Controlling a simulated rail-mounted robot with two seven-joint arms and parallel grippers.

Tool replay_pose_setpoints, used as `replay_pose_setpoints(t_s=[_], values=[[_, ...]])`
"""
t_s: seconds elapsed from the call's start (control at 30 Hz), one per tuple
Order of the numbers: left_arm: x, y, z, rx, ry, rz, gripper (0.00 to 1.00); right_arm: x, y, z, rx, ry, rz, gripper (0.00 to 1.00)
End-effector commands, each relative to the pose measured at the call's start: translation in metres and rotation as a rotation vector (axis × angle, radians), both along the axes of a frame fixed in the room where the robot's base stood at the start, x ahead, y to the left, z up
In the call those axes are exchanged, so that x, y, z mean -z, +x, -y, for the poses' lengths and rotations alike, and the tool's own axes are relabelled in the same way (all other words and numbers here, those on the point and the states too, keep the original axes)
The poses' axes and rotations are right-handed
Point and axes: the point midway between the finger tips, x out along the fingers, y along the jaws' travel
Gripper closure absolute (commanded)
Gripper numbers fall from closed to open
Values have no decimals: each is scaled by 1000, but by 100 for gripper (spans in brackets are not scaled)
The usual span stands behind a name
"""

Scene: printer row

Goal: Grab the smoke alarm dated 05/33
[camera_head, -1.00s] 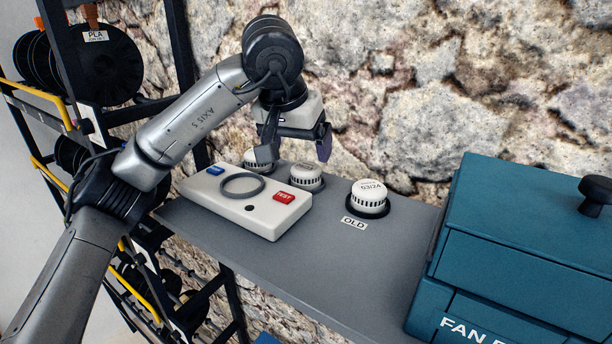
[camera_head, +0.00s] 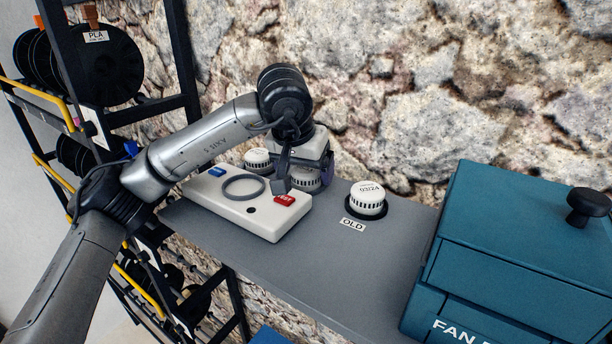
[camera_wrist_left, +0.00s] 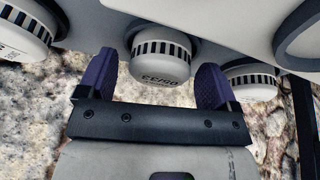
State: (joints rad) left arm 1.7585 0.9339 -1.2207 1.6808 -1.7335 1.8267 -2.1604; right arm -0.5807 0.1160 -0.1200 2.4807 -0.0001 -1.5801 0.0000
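The white smoke alarm dated 05/33 (camera_wrist_left: 160,56) is between the two purple-padded fingers of my left gripper (camera_wrist_left: 155,82) in the left wrist view, its date upside down. Small gaps show on either side of it, so the gripper is open around it. In the head view this middle alarm (camera_head: 304,182) is partly hidden behind my left gripper (camera_head: 304,179), which reaches down over it. A second alarm (camera_head: 367,199) dated 03/24 sits to the right, by an OLD label. A third alarm (camera_head: 257,156) stands behind the test panel. My right gripper is not in view.
A white test panel (camera_head: 226,206) with a ring, a blue button and a red TEST button lies just in front of the alarms on the grey shelf (camera_head: 300,262). A teal box (camera_head: 520,250) stands at the right. A stone wall rises behind.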

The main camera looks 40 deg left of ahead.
Motion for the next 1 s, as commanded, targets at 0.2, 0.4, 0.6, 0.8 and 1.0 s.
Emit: replay_pose_setpoints(t_s=[0.2,0.4,0.6,0.8,1.0], values=[[0,0,0,0,0,0,36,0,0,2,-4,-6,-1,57],[0,0,0,0,0,0,55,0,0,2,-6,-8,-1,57],[-1,0,0,0,0,1,66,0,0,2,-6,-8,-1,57],[-3,0,0,0,0,1,66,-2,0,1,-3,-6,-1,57],[-16,0,0,0,0,0,66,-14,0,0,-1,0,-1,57]])
